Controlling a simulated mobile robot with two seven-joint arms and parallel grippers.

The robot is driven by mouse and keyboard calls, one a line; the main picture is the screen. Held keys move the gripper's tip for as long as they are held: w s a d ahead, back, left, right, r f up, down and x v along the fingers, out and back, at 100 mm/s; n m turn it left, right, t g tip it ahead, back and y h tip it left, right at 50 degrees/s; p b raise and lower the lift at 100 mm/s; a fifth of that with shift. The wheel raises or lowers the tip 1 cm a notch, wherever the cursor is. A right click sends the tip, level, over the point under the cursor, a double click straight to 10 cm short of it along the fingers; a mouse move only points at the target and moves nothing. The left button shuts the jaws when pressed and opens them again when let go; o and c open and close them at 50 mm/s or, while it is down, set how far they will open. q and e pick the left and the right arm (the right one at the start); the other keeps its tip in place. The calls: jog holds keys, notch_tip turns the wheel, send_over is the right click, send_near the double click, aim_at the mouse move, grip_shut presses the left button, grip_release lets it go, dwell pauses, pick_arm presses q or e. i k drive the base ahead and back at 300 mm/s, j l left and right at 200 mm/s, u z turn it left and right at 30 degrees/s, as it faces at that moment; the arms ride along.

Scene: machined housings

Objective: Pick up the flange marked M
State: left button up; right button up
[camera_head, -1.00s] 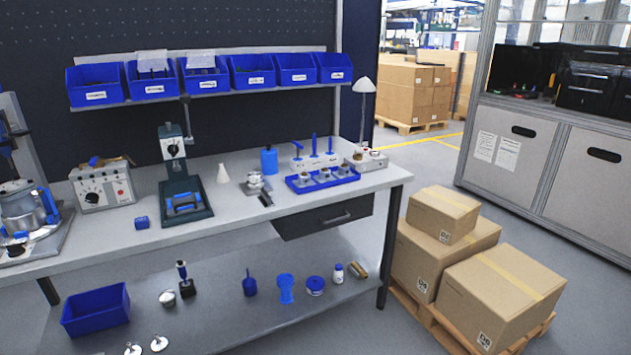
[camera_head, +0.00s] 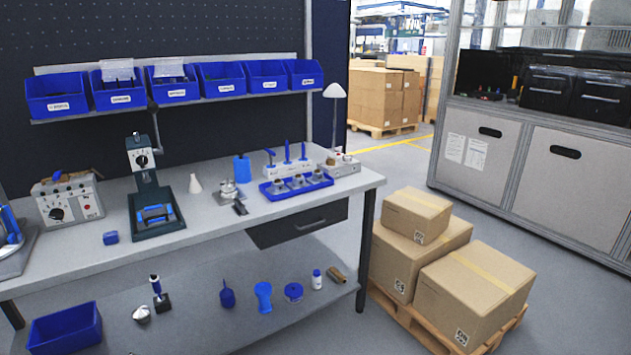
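Several small metal parts (camera_head: 298,182) sit in a blue tray (camera_head: 268,193) at the right end of the workbench. They may be flanges, but no letter M is readable at this size. A separate silver metal part (camera_head: 228,189) stands on the bench just left of the tray. Neither of my grippers is in view.
The grey workbench (camera_head: 330,190) carries a press (camera_head: 148,200), a control box (camera_head: 68,201) and a white tool rack (camera_head: 290,164). Blue bins (camera_head: 58,98) line the shelf above. Cardboard boxes (camera_head: 475,290) on a pallet stand right of the bench; floor lies beyond.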

aim_at(297, 183)
jog(key=i+l, duration=0.15)
jog(key=i, duration=0.45)
jog(key=i+l, duration=0.1)
jog(key=i, duration=0.55)
jog(key=l+z, duration=0.05)
